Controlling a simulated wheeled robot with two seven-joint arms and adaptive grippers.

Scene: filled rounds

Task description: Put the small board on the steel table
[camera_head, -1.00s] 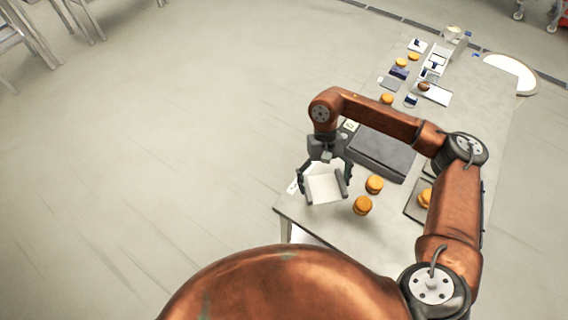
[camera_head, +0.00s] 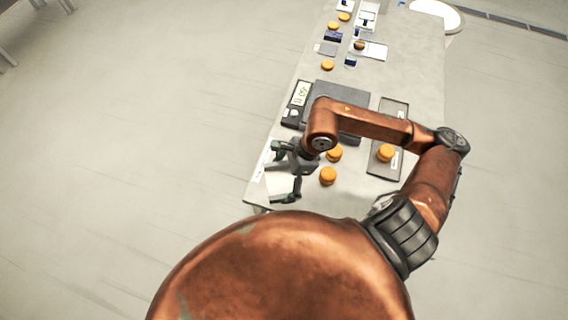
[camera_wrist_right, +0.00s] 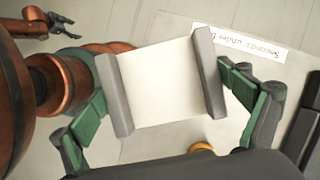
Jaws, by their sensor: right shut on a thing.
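The small board (camera_wrist_right: 160,82) is pale, flat and squarish, held between the grey pads of my right gripper (camera_wrist_right: 161,84) in the right wrist view. In the head view the board (camera_head: 283,186) shows partly behind the fingers of my right gripper (camera_head: 287,178). It is over the near left corner of the steel table (camera_head: 420,65). I cannot tell whether the board touches the tabletop. My left gripper (camera_wrist_right: 66,27) shows small at the top left of the right wrist view, its fingers apart with nothing between them.
Filled rounds (camera_head: 328,176) stand just right of the gripper. A dark scale (camera_head: 297,96) is beyond it, and a grey tray (camera_head: 394,108) with a round lies to the right. A printed label (camera_wrist_right: 238,46) lies by the board. Several small items line the table's far part.

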